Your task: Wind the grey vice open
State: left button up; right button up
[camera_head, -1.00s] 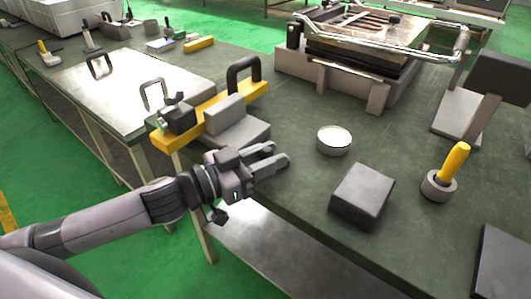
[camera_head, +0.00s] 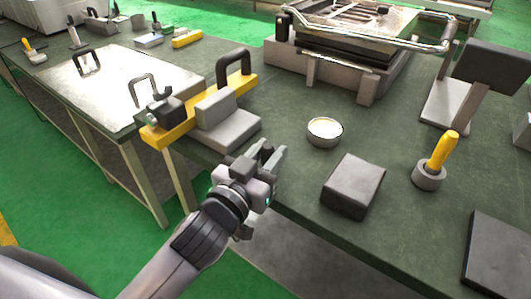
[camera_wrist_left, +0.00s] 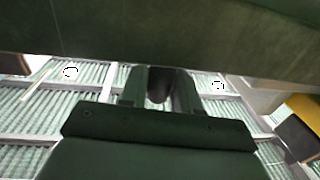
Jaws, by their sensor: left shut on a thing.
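The grey vice (camera_head: 229,129) stands at the near left edge of the green workbench (camera_head: 300,175). The head view hides most of that piece. I cannot tell how wide the vice's jaws stand. My right gripper is not in view.
A round tin (camera_head: 325,132) and a dark grey block (camera_head: 353,186) stand right of my gripper. A yellow-handled tool (camera_head: 440,155) stands in a grey ring (camera_head: 428,177). A large metal frame (camera_head: 345,45) is behind. The bench's edge runs close beside my left wrist.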

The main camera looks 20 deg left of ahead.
pick_arm(q)
jog(key=shift+d, duration=0.1)
dwell(0.5)
jog(key=o, duration=0.9)
jog(key=shift+s, duration=0.1)
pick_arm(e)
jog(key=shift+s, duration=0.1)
